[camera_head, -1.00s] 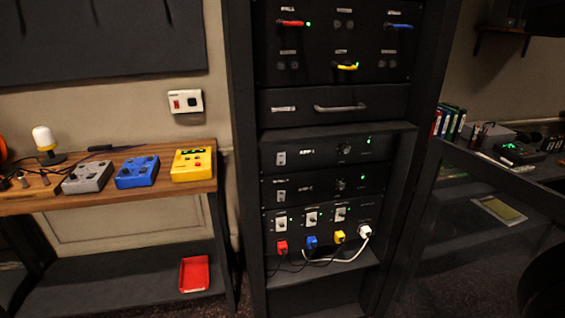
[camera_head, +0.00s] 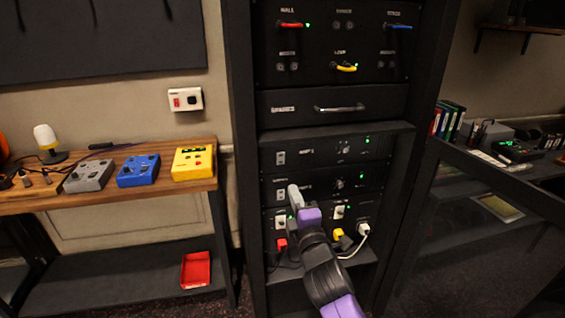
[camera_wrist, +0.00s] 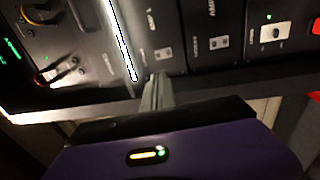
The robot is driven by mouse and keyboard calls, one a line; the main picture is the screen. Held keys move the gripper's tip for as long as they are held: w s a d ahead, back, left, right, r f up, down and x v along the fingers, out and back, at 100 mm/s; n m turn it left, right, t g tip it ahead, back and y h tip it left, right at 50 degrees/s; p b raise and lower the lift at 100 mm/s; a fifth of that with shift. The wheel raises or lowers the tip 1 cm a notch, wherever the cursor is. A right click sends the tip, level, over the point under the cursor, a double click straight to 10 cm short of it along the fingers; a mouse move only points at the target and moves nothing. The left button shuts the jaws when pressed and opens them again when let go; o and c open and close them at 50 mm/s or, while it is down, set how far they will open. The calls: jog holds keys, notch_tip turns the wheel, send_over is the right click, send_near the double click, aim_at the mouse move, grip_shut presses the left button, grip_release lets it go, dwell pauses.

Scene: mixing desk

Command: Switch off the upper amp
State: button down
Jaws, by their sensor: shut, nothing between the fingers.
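The upper amp (camera_head: 315,157) is a black rack unit with a knob, a lit green light and a small pale switch (camera_head: 281,158) at its left. The switch also shows in the wrist view (camera_wrist: 163,54). The lower amp (camera_head: 320,187) sits beneath it, with its own switch (camera_head: 281,194) and a lit green light. My gripper (camera_head: 293,190) is shut and empty, overlapping the lower amp in the head view. In the wrist view its closed fingertips (camera_wrist: 159,78) point at the upper amp, close to its switch. I cannot tell whether they touch, nor which way the switch is set.
A drawer with a handle (camera_head: 340,108) and a patch panel with red, yellow and blue cables sit above. Below the amps, a power unit (camera_head: 367,211) has coloured plugs, partly hidden by my arm. The rack's side posts frame the space.

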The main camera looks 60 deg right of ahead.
aim_at(280, 155)
jog(key=shift+d, duration=0.1)
jog(key=p+x, duration=0.2)
jog(key=x, duration=1.2)
jog(key=shift+s, duration=0.1)
jog(key=shift+d+r+p, duration=0.1)
jog(key=shift+r+p, duration=0.1)
jog(key=shift+p, duration=0.3)
